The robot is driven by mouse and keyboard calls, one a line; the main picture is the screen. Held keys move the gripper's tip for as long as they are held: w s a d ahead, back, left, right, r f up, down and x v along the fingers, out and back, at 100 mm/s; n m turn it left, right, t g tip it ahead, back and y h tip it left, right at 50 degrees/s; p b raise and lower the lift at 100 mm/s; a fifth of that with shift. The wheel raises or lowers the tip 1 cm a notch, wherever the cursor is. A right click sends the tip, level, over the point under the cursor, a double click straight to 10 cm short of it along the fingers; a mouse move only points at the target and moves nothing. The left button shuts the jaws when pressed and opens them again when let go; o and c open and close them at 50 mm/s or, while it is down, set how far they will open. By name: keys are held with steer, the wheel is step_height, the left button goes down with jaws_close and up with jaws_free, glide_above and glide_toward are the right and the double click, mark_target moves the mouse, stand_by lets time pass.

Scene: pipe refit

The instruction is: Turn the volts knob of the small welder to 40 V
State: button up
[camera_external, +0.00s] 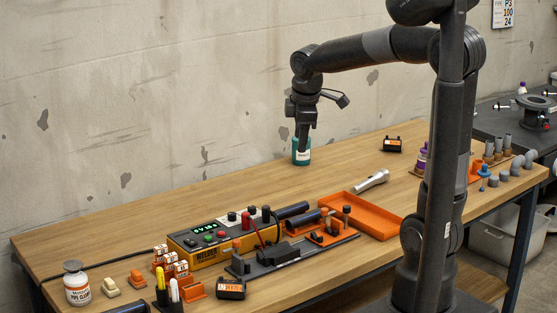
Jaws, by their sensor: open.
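The small welder (196,258) is a yellow box with a dark top, standing on the wooden bench left of centre. Its top has a green lit display (205,229), too small to read surely, and several coloured buttons and knobs. I cannot tell which knob is the volts knob or where it points. My gripper (303,147) points down at the back of the bench, well to the right of and behind the welder. It is open, with its fingers at or in front of a teal jar (301,159). I cannot tell whether they touch it.
A dark fixture (265,268) with a red-handled part stands in front of the welder. The bench between jar and welder is mostly clear.

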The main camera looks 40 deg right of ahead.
steer(key=w+a+f+n+g, duration=0.1)
steer(key=w+a+f+n, duration=0.1)
steer(key=w+f+n, duration=0.3)
steer(key=w+a+f+n+g, duration=0.1)
steer(key=w+a+n, duration=0.15)
steer(key=w, duration=0.35)
steer(key=n+g+y, duration=0.1)
steer(key=n, duration=0.6)
glide_toward(232, 213)
step_height(232, 213, down, 9)
steer(key=shift+d+r, duration=0.15)
steer(key=shift+c, duration=0.2)
steer(key=shift+m, duration=0.25)
jaws_close()
